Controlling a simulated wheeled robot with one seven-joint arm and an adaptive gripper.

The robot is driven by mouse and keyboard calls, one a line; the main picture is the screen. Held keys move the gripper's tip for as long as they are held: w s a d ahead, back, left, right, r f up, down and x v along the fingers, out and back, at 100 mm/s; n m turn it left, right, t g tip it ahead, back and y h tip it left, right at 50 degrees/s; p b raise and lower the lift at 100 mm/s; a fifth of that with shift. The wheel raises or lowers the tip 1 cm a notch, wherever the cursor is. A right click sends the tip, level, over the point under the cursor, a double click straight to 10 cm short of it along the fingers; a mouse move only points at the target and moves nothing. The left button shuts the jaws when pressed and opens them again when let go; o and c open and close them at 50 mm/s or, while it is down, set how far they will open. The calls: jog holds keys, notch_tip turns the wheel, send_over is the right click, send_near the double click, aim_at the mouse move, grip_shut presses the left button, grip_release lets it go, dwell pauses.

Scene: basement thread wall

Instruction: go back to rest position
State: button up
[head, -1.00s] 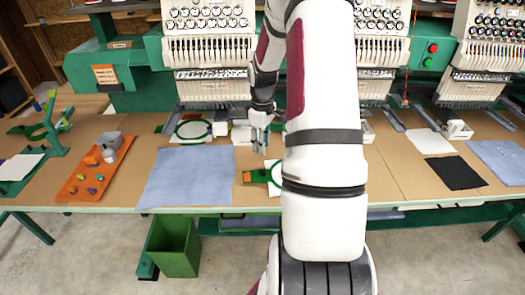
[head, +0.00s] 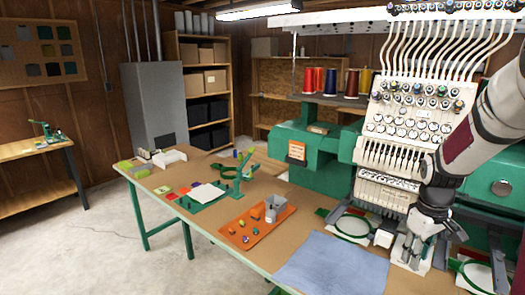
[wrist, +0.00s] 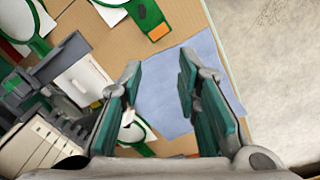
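My gripper (head: 412,250) hangs from my arm at the right of the head view, in front of the embroidery machine (head: 415,125). In the wrist view my gripper (wrist: 161,72) has its two green-padded fingers apart, with nothing between them. The blue cloth (wrist: 185,85) lies flat on the table beyond the fingers. In the head view the cloth (head: 332,264) is to the left of my gripper, at the table's front edge.
An orange tray (head: 242,236) with a grey cup (head: 271,213) and small coloured pieces lies on the table (head: 180,190). A green hoop stand (head: 236,172) stands behind it. Green hoops (head: 352,226) lie near the machine. Open floor (head: 75,235) is at the left.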

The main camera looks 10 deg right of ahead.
jog(key=s+a+r+t+h, duration=0.15)
jog(key=s+a+r, duration=0.25)
jog(key=a+r, duration=1.2)
jog(key=s+a+r+m+t+y, duration=0.1)
jog(key=s+a+r+t+y, duration=0.1)
jog(key=s+a, duration=0.9)
jog(key=shift+s+a+r+m+t, duration=0.4)
jog(key=shift+a+r+t, duration=0.15)
jog(key=shift+t, duration=0.3)
